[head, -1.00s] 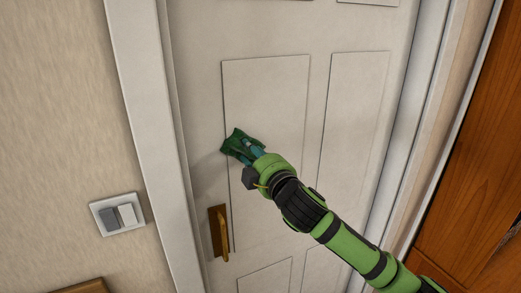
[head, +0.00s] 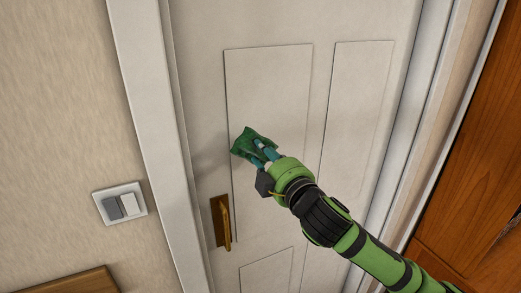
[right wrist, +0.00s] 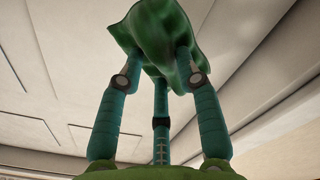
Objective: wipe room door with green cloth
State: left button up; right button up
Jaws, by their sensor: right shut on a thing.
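The room door (head: 270,85) is white with raised panels and fills the middle of the head view. A brass handle (head: 222,222) sits low on its left side. My right gripper (head: 264,150) is shut on the green cloth (head: 248,140), which lies at the left edge of the upper left panel, above the handle. In the right wrist view, the cloth (right wrist: 160,40) is bunched between the teal fingers (right wrist: 160,75) and spreads past their tips. I cannot tell for sure whether the cloth touches the door. My left gripper is not in view.
A light switch (head: 120,204) is on the beige wall left of the white door frame (head: 150,120). A wooden edge (head: 75,282) shows at the bottom left. An orange-brown wooden piece (head: 480,190) stands on the right.

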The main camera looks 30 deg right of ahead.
jog(key=shift+s, duration=0.1)
jog(key=s, duration=0.3)
dwell(0.5)
